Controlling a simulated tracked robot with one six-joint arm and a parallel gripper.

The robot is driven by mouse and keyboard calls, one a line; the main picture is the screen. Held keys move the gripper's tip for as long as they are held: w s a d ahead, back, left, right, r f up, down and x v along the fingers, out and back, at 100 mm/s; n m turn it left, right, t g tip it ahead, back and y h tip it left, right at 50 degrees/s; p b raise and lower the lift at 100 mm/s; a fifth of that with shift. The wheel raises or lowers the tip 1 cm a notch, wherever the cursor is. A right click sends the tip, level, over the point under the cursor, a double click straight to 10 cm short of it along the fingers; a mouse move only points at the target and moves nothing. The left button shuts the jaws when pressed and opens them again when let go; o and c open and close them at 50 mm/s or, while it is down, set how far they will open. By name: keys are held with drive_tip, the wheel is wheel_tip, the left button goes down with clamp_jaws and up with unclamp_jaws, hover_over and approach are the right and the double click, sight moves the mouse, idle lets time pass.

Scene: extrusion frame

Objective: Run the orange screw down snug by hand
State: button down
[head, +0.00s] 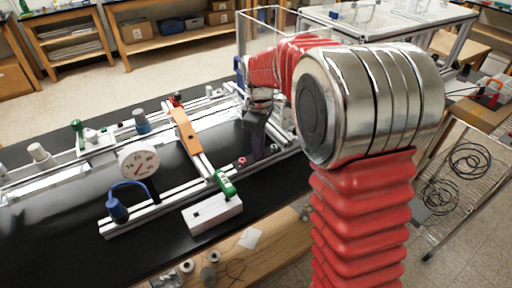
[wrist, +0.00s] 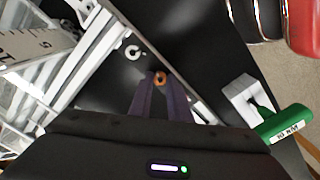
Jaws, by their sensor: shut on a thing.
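The orange screw (wrist: 160,79) shows in the wrist view as a small round head with a dark centre. My gripper (wrist: 161,75) points at it with two dark purple fingers, their tips shut on either side of the screw. In the head view my gripper (head: 256,140) reaches down at the right end of the aluminium extrusion frame (head: 163,205). I cannot make out the screw in the head view. Its shank and the hole under it are hidden, so I cannot tell how deep it sits.
A green-handled block (head: 212,213) stands in front of the rails, also near my gripper in the wrist view (wrist: 284,122). Black bench top is bare at front left.

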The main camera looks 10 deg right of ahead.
drive_tip(key=shift+s+d+f, duration=0.15)
drive_tip(key=shift+s, duration=0.1)
idle(0.5)
drive_tip(key=c, duration=1.9)
unclamp_jaws()
drive_tip(key=shift+c, duration=0.2)
drive_tip(key=o, duration=0.3)
drive_tip(key=shift+w, duration=0.1)
drive_tip(key=shift+r, duration=0.25)
wheel_tip(320, 180, up, 13)
drive_tip(key=shift+r, duration=0.2)
